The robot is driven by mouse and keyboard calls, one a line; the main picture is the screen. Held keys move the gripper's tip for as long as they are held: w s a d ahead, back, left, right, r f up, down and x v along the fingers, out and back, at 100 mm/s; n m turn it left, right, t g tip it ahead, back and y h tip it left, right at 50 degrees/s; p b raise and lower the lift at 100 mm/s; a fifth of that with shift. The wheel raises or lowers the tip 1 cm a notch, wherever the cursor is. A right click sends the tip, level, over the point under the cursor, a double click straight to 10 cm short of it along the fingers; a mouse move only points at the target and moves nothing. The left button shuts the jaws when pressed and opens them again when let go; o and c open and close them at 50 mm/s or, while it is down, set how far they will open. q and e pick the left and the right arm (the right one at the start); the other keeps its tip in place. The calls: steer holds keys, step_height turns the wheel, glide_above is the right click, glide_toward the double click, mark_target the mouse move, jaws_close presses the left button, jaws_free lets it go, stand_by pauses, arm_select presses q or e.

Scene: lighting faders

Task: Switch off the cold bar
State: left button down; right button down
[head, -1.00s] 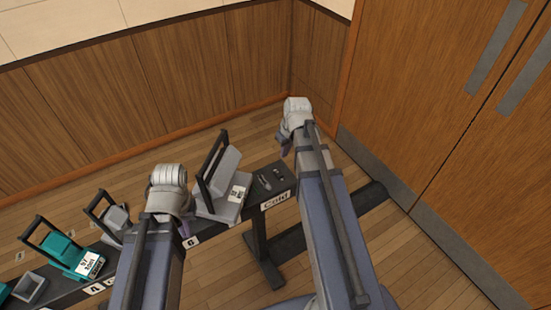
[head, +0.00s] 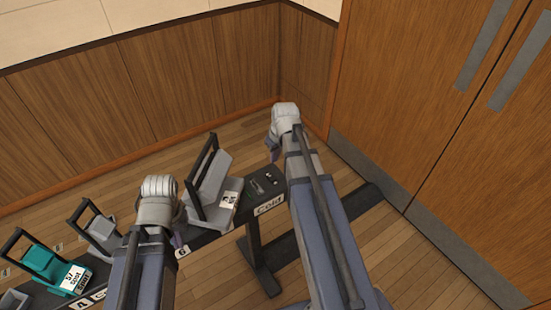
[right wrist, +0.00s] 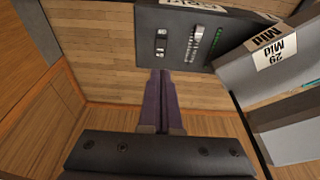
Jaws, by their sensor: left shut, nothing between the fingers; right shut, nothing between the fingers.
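The cold bar is a dark bar end with a white "Cold" label (head: 269,204) on its front in the head view. On its top is a small control panel (head: 272,188). In the right wrist view the panel (right wrist: 178,60) shows a black rocker switch (right wrist: 161,43), a slotted fader (right wrist: 195,43) and a lit green strip (right wrist: 216,42). My right gripper (head: 272,153) is shut and empty beyond the panel. Its closed fingers also show in the right wrist view (right wrist: 161,74), just off the panel's edge. My left gripper (head: 177,238) is shut and empty, mostly hidden by its arm.
A grey light fixture (head: 212,190) stands beside the panel; its "Mid" label (right wrist: 268,46) shows in the right wrist view. A smaller grey fixture (head: 103,232) and a teal fixture (head: 45,262) stand further left. Wooden doors (head: 430,90) are at right.

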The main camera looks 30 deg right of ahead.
steer(key=b, duration=0.8)
glide_toward(273, 178)
steer(key=x, duration=0.5)
steer(key=shift+w+a, duration=0.2)
steer(key=shift+w, duration=0.25)
steer(key=shift+s+f+b, duration=0.15)
steer(key=shift+f+b, duration=0.6)
steer(key=shift+s+f, duration=0.1)
steer(key=shift+f, duration=0.15)
steer(key=shift+r, duration=0.1)
steer(key=shift+w+r, duration=0.25)
steer(key=shift+w, duration=0.55)
